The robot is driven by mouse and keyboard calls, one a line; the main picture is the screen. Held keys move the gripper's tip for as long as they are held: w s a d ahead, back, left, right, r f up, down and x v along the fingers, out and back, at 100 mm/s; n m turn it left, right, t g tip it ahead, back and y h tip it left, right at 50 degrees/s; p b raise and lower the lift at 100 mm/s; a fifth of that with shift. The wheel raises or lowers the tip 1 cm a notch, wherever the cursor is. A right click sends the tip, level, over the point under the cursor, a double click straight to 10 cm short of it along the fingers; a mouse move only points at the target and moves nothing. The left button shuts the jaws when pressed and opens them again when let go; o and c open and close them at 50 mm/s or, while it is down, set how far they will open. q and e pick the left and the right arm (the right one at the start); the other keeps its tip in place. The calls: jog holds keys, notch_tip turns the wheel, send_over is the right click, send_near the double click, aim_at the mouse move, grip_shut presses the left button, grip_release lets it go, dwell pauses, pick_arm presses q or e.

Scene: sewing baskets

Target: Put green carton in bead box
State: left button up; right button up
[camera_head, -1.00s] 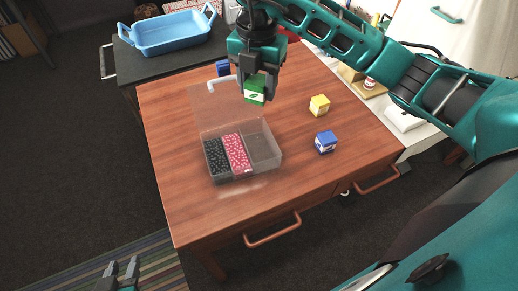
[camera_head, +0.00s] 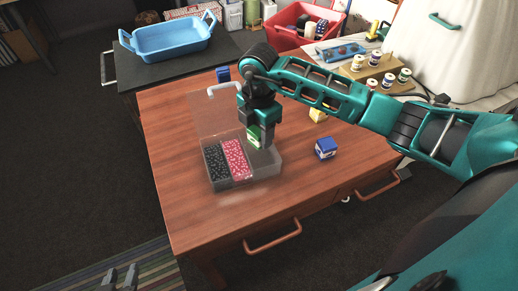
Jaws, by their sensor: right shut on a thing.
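The clear bead box (camera_head: 246,182) stands open on the wooden table, its transparent lid raised at the back. Its left compartment holds black beads (camera_head: 216,165) and its middle one holds pink beads (camera_head: 237,160). The right compartment is partly hidden by my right gripper (camera_head: 259,140). That gripper is shut on the green carton (camera_head: 254,133), which is held over the right compartment and partly covered by the fingers. I cannot tell how high above the box floor it is. My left gripper (camera_head: 122,279) shows at the bottom left edge, away from the table, with its fingers apart.
A blue carton (camera_head: 326,148) stands right of the box. A yellow carton (camera_head: 317,115) is partly hidden behind my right arm. Another blue carton (camera_head: 223,74) is at the table's back. A blue tray (camera_head: 167,39), red bin (camera_head: 294,22) and spool rack (camera_head: 380,76) lie beyond.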

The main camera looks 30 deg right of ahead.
aim_at(259, 158)
jog(key=shift+f+b, duration=0.3)
jog(key=shift+f, duration=3.1)
jog(key=shift+f, duration=0.15)
jog(key=o, duration=1.1)
jog(key=shift+c, duration=0.2)
notch_tip(259, 158, up, 12)
jog(key=shift+f+p, duration=0.25)
jog(key=shift+p, duration=0.15)
jog(key=shift+r, duration=0.45)
